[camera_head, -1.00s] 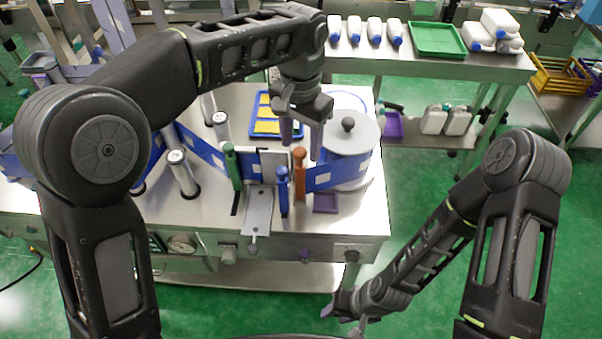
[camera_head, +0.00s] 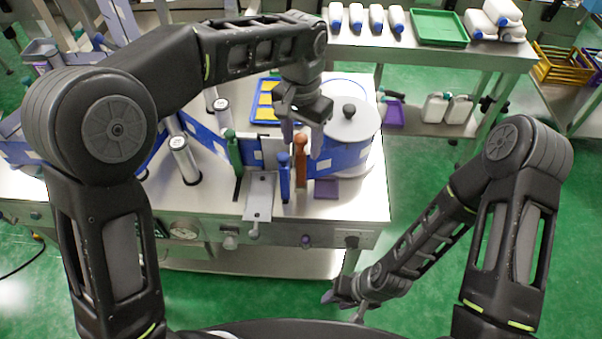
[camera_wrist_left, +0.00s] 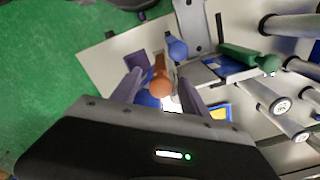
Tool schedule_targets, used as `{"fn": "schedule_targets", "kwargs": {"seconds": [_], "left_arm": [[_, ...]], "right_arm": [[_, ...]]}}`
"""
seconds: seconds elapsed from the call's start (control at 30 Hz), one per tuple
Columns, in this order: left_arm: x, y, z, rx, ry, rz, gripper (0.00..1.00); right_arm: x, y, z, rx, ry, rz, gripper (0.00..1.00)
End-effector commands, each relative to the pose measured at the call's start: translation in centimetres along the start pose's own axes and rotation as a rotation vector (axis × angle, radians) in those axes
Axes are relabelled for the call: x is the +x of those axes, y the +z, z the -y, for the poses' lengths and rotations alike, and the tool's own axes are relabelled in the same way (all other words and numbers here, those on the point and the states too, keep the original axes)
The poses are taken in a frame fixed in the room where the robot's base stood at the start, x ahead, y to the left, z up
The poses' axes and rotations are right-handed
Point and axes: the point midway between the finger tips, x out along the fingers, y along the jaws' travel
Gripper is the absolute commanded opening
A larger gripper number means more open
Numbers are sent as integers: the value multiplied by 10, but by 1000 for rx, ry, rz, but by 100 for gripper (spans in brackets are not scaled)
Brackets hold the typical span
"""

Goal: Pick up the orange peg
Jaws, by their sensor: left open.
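The orange peg (camera_head: 300,160) stands upright on the steel table, just right of a blue peg (camera_head: 285,177). In the left wrist view the orange peg (camera_wrist_left: 160,78) shows between the two fingers, with its rounded top toward the camera. My left gripper (camera_head: 302,140) is open above and around the upper part of the peg; I cannot tell whether a finger touches it. The left gripper also shows in the wrist view (camera_wrist_left: 160,92). My right gripper (camera_head: 345,300) is low in front of the table, far from the peg; its jaws are too small to judge.
A green peg (camera_head: 233,155) stands left of the metal plate (camera_head: 260,195). A large lidded drum (camera_head: 350,125) with blue film is close behind and right. Metal rollers (camera_head: 185,160) stand at left. A small purple square (camera_head: 326,189) lies at the front right.

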Motion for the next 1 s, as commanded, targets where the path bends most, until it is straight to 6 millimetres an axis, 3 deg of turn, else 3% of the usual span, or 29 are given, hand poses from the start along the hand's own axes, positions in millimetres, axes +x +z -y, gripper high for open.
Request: {"fn": "schedule_targets", "kwargs": {"seconds": [0.33, 0.93, 1.0], "left_arm": [[43, 2, 0, 0, 0, 3, 52], [44, 2, 0, 0, 0, 1, 52], [44, 2, 0, 0, 0, 1, 47]], "right_arm": [[-11, 1, 3, 3, 4, 3, 36], [-10, 1, 3, 3, 4, 3, 36], [-10, 1, 3, 3, 4, 3, 36]]}}
